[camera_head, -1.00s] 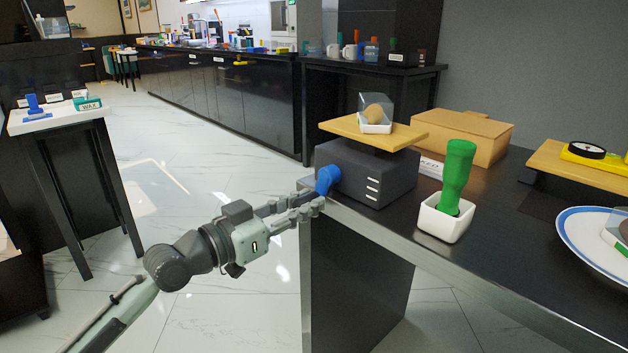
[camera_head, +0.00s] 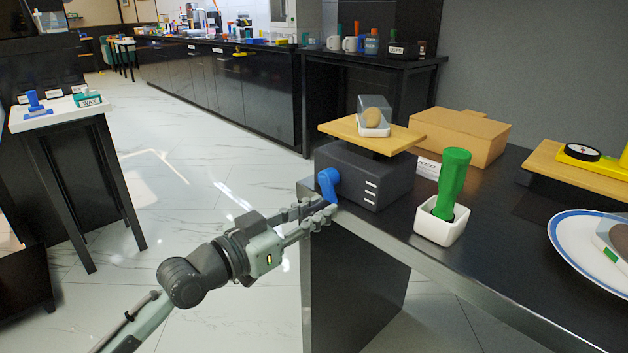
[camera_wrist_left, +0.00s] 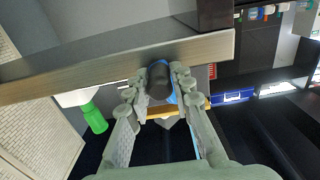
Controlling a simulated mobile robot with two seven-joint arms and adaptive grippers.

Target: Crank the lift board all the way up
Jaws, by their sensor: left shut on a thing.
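The lift is a dark grey box (camera_head: 350,168) on the black counter with a wooden lift board (camera_head: 343,131) above it. A small white dish with a brown item under a clear cover (camera_head: 374,114) sits on the board. A blue crank (camera_head: 327,182) is on the box's left side, its arm pointing down. My left gripper (camera_head: 328,213) is at the crank's lower end by the counter edge, shut on its handle. In the left wrist view the dark handle knob (camera_wrist_left: 158,80) sits between the two fingers. My right gripper is not in view.
A green-handled tool stands in a white holder (camera_head: 440,224) right of the lift. A cardboard box (camera_head: 460,138) is behind it. A blue-rimmed plate (camera_head: 570,250) and a second wooden board (camera_head: 555,168) are farther right. The counter's metal edge (camera_head: 430,265) runs close to my gripper.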

